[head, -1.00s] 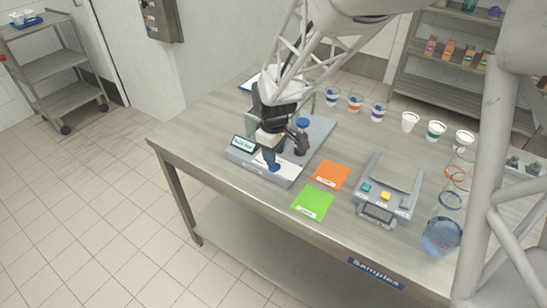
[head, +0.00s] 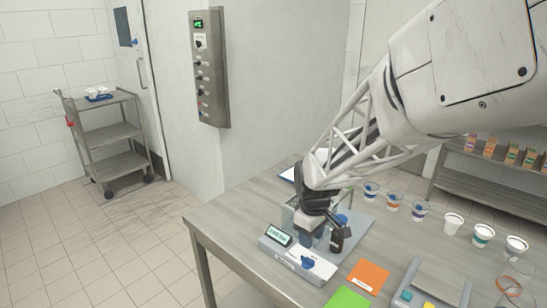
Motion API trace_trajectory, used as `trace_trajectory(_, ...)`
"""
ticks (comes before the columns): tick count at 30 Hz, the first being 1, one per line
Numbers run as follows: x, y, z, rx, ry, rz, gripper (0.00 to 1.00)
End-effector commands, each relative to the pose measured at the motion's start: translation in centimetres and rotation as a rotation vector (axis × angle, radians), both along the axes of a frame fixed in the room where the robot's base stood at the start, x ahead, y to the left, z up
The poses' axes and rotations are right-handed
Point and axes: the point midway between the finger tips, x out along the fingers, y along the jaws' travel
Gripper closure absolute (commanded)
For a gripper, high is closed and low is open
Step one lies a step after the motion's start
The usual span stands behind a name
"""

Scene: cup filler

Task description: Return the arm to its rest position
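My gripper (head: 322,230) is above the cup filler (head: 300,262), at the left part of the table. Its fingers are dark and partly hidden by the wrist and arm, so I cannot tell if they are open or shut. My arm comes in from the upper right and covers part of the filler's back.
An orange square (head: 368,276) and a green square (head: 347,299) lie right of the filler. A grey device (head: 432,292) stands further right. Several cups (head: 393,201) line the table's back. A cart (head: 112,140) and wall control box (head: 209,66) are at the left.

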Motion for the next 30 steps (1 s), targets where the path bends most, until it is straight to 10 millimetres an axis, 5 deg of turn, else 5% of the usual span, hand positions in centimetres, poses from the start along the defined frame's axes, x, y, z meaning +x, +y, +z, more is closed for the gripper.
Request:
trace_trajectory(8,-4.0,-1.2,4.0,0.005,-0.044,-0.138,0.62)
trace_trajectory(18,-11.8,-2.9,9.0,0.025,-0.113,-0.391,0.62)
trace_trajectory(30,-21.0,-4.3,12.2,0.065,-0.189,-0.681,0.62)
